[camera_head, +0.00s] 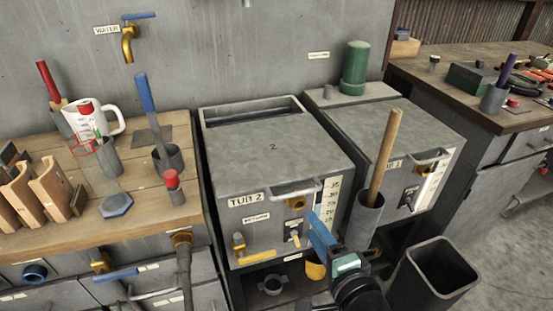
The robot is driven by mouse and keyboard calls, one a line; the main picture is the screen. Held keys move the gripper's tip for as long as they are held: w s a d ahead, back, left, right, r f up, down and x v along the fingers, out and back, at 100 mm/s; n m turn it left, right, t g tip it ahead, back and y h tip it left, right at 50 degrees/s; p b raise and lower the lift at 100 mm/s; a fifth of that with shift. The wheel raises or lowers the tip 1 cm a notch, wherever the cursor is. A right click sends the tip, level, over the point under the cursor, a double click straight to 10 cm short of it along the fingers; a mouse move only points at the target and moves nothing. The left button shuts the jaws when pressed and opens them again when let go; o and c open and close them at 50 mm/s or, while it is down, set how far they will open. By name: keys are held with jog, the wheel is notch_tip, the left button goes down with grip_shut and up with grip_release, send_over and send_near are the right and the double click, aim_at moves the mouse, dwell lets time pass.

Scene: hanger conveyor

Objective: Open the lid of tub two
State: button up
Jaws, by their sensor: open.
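Tub two (262,232) is a grey box in the middle with a "TUB 2" label on its front. A pale bar handle (297,191) runs along the lid's front edge, toward the right. My gripper (318,226) is at the lower middle, in front of the tub's right side and below the handle. It is open and looks empty. It appears apart from the handle, but the exact gap is hard to judge. My arm hides part of the tub's lower right front.
A second lidded tub (422,125) stands to the right. A grey holder (364,218) with a wooden rod stands between the tub fronts. An open dark bin (432,282) is at lower right. A wooden workbench (88,205) with tools is left. A brass valve (238,246) protrudes below the lid.

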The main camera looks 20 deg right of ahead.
aim_at(293, 196)
jog(key=shift+m, duration=0.3)
jog(key=w+f, duration=0.1)
jog(key=w, duration=0.3)
jog(key=w+b, duration=0.1)
jog(key=w, duration=0.3)
jog(key=w+f, duration=0.1)
jog(key=w, duration=0.3)
jog(key=shift+w+a+f, duration=0.2)
jog(key=shift+w+f, duration=0.1)
jog(key=shift+w, duration=0.05)
grip_shut()
dwell(0.8)
